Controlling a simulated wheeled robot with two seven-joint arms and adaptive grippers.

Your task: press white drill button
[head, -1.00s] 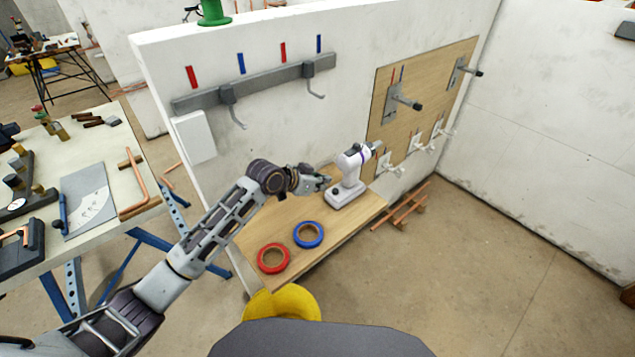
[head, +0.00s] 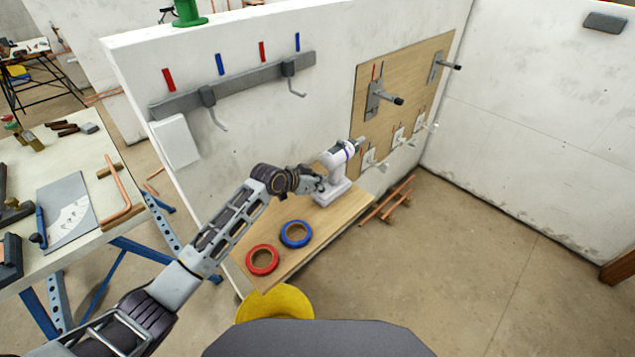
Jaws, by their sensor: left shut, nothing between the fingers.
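The white drill (head: 331,190) stands upright on the wooden shelf board (head: 330,222) against the white wall, its chuck pointing up and right. My left gripper (head: 321,183) is shut and empty at the drill's left side, by the handle. It covers part of the handle, and I cannot tell whether the fingertips touch it. The drill's button cannot be made out. My right gripper is not in the picture.
A red tape roll (head: 262,260) and a blue tape roll (head: 295,234) lie on the shelf's near part. A yellow bucket-like object (head: 275,304) is below. A workbench (head: 85,196) stands at left. Copper pipes (head: 386,204) lie on the floor beyond the shelf.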

